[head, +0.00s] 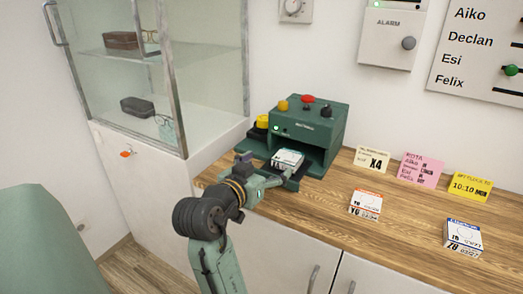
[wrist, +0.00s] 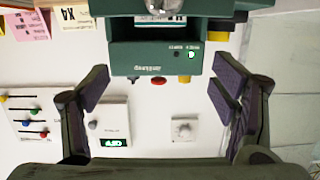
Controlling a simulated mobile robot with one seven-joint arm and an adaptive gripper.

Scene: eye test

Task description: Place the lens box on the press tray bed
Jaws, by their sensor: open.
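A green press (head: 312,130) stands on the wooden counter. Its dark tray bed (head: 295,178) sticks out at the front, and a white lens box with a green band (head: 288,159) lies on it. Two more lens boxes lie on the counter to the right, one with an orange band (head: 366,203) and one with a blue band (head: 463,235). My gripper (head: 264,174) is open at the front of the tray bed, close to the green-banded box and not closed on it. In the wrist view my gripper (wrist: 160,90) has its fingers wide apart with nothing between them; the press (wrist: 165,55) shows upside down.
Note cards, cream (head: 373,160), pink (head: 420,168) and yellow (head: 470,187), stand along the back of the counter. A glass cabinet (head: 150,75) is at the left, a green chair (head: 40,235) at the lower left. The counter between the press and the orange-banded box is clear.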

